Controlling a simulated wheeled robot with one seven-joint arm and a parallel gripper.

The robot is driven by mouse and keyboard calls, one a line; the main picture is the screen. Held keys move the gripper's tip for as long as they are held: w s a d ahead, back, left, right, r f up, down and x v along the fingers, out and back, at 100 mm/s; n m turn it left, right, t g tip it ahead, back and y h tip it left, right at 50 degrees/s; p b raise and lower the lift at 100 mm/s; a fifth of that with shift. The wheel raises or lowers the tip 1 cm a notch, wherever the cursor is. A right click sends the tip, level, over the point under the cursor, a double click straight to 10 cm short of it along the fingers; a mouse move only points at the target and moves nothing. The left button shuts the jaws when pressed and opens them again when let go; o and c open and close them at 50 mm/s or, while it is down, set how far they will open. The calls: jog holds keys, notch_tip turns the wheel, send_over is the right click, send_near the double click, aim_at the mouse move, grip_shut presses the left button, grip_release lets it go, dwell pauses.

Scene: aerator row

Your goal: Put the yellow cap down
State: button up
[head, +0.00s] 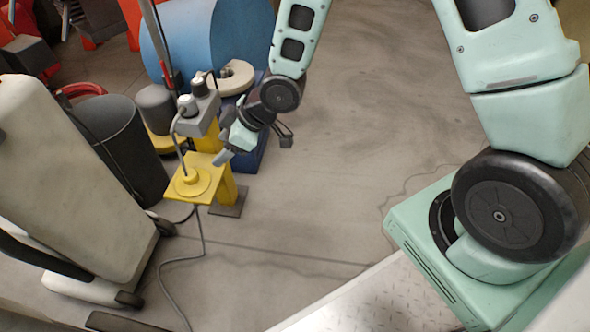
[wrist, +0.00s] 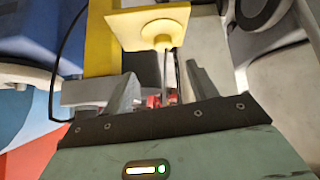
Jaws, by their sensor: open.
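The yellow cap (head: 191,183), a round disc with a raised middle, sits on a yellow plate (head: 212,170) fixed to a yellow post. My gripper (head: 236,150) is up and to the right of the cap in the head view, close to the post and apart from the cap. In the wrist view its two grey fingers (wrist: 162,92) stand spread, with nothing seen held between them. The round yellow cap (wrist: 160,34) shows there beyond the fingertips, against the yellow plate (wrist: 125,22).
A grey box with knobs (head: 199,108) tops the post, with a grey cable hanging past the plate. A dark bin (head: 122,150) and a pale upright machine (head: 65,180) stand left. The floor (head: 340,150) to the right is clear.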

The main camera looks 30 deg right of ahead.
jog(key=s+d+r+m+g+h, duration=0.2)
jog(key=s+r, duration=0.5)
jog(key=s, duration=0.5)
jog(key=s+d+r+m+g+h, duration=0.2)
jog(key=s+r+h, duration=0.2)
jog(key=s+r, duration=0.3)
jog(key=s, duration=0.5)
jog(key=shift+s+m, duration=0.3)
jog(key=shift+s, duration=0.05)
jog(key=shift+d+r, duration=0.1)
jog(key=shift+r, duration=0.1)
